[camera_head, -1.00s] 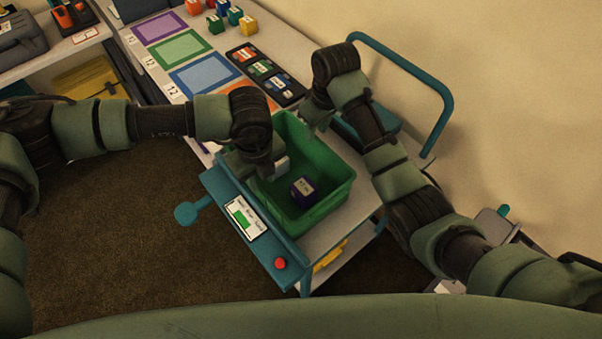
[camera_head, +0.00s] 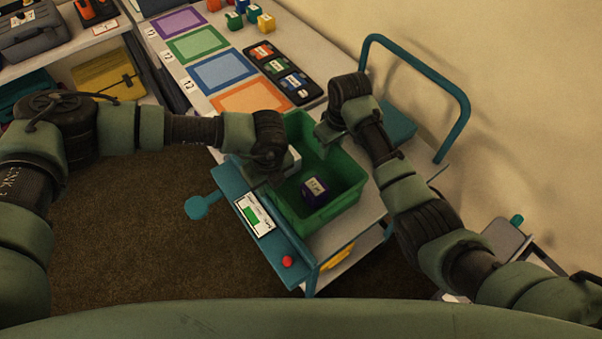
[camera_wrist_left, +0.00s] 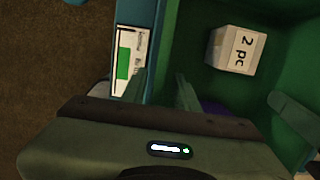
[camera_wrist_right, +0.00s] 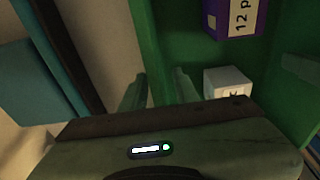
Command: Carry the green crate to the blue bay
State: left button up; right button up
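The green crate (camera_head: 345,205) sits on a cart, with a purple box (camera_head: 314,190) and a white box (camera_wrist_left: 236,50) inside. The white box is mostly hidden by my left gripper in the head view. My left gripper (camera_wrist_left: 161,88) is open, its fingers on either side of the crate's left wall. My right gripper (camera_wrist_right: 159,88) is open, its fingers on either side of the crate's opposite wall. The blue bay (camera_head: 222,73) is a blue-bordered rectangle on the counter beyond the cart, between the green and orange bays.
The cart has a teal handle (camera_head: 464,105), a small display (camera_head: 254,214) and a red button (camera_head: 287,262). A black tray (camera_head: 281,74) with coloured pieces lies beside the bays. Several coloured blocks stand farther back. The blue bay is clear.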

pick_arm(q)
jog(key=shift+a+f, duration=0.1)
jog(key=shift+f, duration=0.35)
pick_arm(e)
jog(key=shift+a+f, duration=0.1)
jog(key=shift+f, duration=0.35)
pick_arm(q)
grip_shut()
pick_arm(e)
grip_shut()
pick_arm(q)
jog(key=shift+w+r, duration=0.1)
pick_arm(e)
jog(key=shift+w+r, duration=0.15)
dwell(0.3)
